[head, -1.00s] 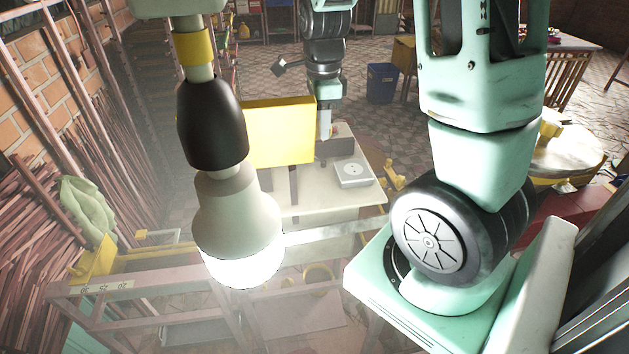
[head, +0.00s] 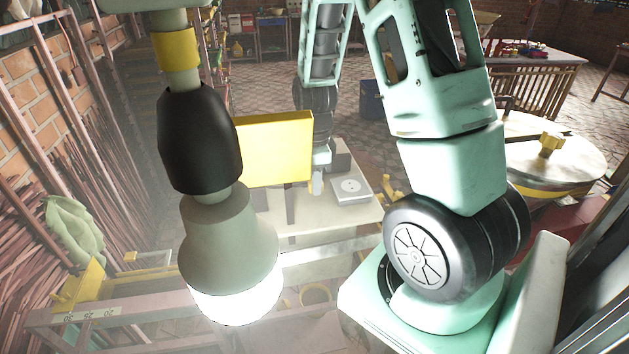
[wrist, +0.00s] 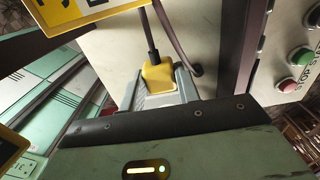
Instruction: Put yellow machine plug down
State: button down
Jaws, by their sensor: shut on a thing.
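The yellow machine plug (wrist: 159,76) shows in the wrist view, with a dark cable running up from its top. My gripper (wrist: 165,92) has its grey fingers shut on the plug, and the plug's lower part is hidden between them. A pale tabletop lies behind it; I cannot tell whether the plug touches it. In the head view my gripper (head: 317,182) is small, over the pale table (head: 310,226), just left of a flat light box with a round dial (head: 351,189). The plug cannot be made out there.
A panel with a red button (wrist: 289,85) and a green button (wrist: 301,56) stands right in the wrist view. A yellow panel (head: 275,148) stands by the table. A large lamp (head: 229,250) blocks part of the head view.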

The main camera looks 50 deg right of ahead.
jog(key=shift+f, duration=0.65)
jog(key=shift+f+b, duration=0.35)
jog(key=shift+f, duration=0.3)
jog(key=c, duration=1)
grip_release()
jog(key=shift+r, duration=0.1)
jog(key=shift+r+p, duration=0.4)
jog(key=shift+r, duration=0.1)
notch_tip(320, 180, up, 12)
jog(key=shift+r+b, duration=0.1)
jog(key=shift+b, duration=0.55)
jog(key=shift+r, duration=0.1)
